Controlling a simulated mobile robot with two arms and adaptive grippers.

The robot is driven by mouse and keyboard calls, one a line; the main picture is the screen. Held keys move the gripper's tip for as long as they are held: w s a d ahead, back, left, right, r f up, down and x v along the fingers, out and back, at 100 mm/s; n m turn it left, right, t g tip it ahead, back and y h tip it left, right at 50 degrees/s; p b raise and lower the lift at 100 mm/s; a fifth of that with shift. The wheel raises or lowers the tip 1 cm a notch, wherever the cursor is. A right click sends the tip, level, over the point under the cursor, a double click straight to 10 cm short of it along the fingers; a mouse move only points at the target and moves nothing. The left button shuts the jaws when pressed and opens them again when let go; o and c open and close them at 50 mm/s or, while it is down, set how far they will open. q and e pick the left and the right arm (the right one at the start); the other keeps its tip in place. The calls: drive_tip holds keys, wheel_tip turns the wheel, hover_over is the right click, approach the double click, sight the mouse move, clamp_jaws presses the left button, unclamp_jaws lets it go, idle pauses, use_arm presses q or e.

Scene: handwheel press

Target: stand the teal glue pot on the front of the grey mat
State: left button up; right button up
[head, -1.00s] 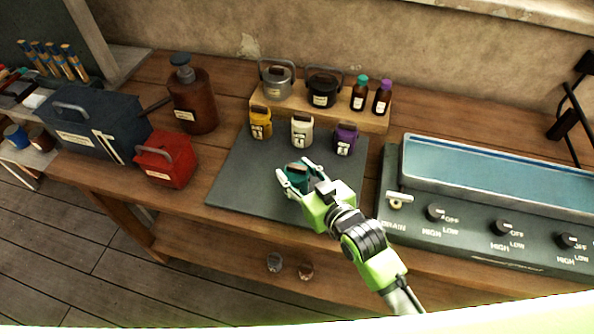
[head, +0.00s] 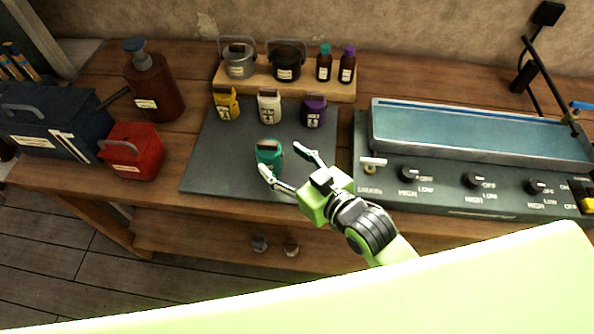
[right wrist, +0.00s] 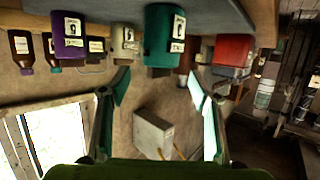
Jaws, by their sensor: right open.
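My left gripper is not in view.
Yellow (head: 226,103), white (head: 269,106) and purple (head: 314,111) pots stand along the mat's back, before a wooden riser (head: 240,85). A red box (head: 131,152) stands left of the mat; a water bath (head: 450,165) stands right. The mat's front right is bare.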

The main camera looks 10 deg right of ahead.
drive_tip(key=shift+v, duration=2.45)
drive_tip(key=shift+s, duration=0.1)
